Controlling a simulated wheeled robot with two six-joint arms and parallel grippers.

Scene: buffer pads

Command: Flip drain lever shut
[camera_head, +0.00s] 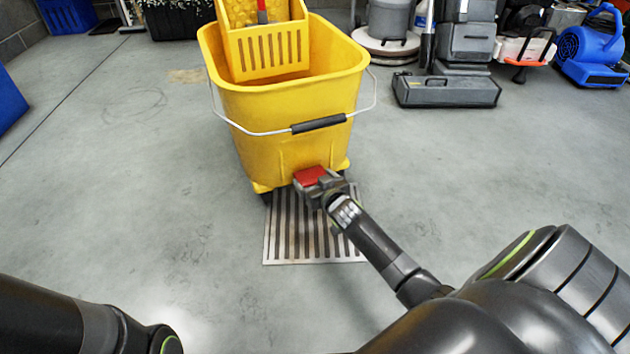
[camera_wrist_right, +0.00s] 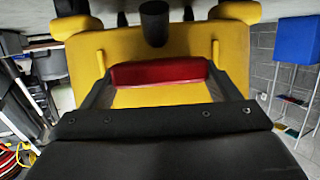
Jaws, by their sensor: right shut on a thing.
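A yellow mop bucket (camera_head: 290,112) stands on the floor in the head view, with a red drain lever (camera_head: 310,176) low on its front. My right gripper (camera_head: 318,184) is at the lever and shut on it. In the right wrist view the red lever (camera_wrist_right: 158,74) lies between the two fingers of the right gripper (camera_wrist_right: 158,88), against the yellow bucket wall (camera_wrist_right: 195,44). The gripper covers part of the lever in the head view. My left arm shows at the lower left, but its gripper is out of view.
A metal floor drain grate (camera_head: 290,235) lies under and in front of the bucket. The bucket's wire handle with a black grip (camera_head: 318,124) hangs across its front. Grey machines (camera_head: 447,88) and a blue blower (camera_head: 592,50) stand at the back right. The floor on the left is clear.

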